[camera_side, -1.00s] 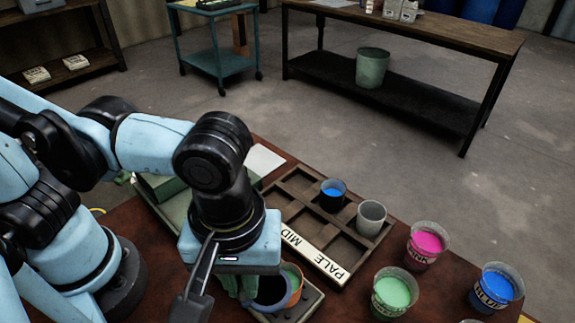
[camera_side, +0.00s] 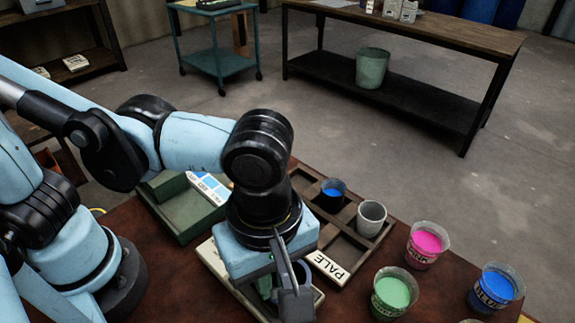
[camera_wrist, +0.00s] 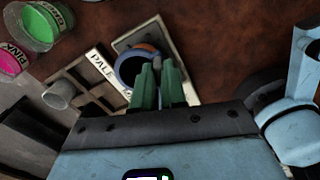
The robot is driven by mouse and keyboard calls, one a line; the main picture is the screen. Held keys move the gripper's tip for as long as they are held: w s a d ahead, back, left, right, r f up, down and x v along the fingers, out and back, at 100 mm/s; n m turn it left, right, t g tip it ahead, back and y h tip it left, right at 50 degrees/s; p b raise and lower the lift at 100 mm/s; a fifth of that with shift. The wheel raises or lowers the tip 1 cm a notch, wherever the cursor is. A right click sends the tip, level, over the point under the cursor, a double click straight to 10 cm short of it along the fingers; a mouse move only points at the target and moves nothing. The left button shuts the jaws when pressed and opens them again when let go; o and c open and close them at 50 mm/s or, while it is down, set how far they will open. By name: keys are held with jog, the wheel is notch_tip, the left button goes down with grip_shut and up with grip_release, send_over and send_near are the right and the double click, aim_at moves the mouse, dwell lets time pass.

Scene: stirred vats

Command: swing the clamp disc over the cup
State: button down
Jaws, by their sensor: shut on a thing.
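My gripper (camera_wrist: 157,72) has two green fingers. They are close together beside a cup with an orange and blue rim (camera_wrist: 153,49) and overlap its right side in the wrist view. The cup stands on a pale tray-like base (camera_wrist: 158,33); the inside looks dark. In the side view my gripper's body hides most of the cup and base, and the fingers (camera_side: 266,287) show only partly. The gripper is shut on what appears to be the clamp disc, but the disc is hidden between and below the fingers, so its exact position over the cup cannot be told.
A compartment rack (camera_side: 347,247) labelled PALE holds a blue-filled cup (camera_side: 332,194) and an empty grey cup (camera_side: 371,217). Pink (camera_side: 426,244), green (camera_side: 393,293) and blue (camera_side: 495,288) tubs stand at the right. A green box (camera_side: 185,215) lies behind my gripper.

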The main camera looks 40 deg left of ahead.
dwell(0.3)
jog(key=c, duration=1.2)
grip_release()
jog(key=shift+r, duration=0.1)
notch_tip(320, 180, up, 12)
jog(key=shift+w, duration=0.1)
jog(key=w+a+f+m+t, duration=0.2)
jog(key=a+m, duration=0.3)
jog(key=a, duration=0.3)
jog(key=w+a+f+m+t, duration=0.2)
jog(key=w+a+f+m, duration=0.2)
jog(key=a, duration=0.4)
jog(key=w+a+f+m+t, duration=0.3)
jog(key=w+a+m, duration=0.2)
jog(key=a, duration=0.3)
jog(key=shift+w+a+f+m, duration=0.25)
jog(key=shift+a+m, duration=0.05)
jog(key=shift+a, duration=0.1)
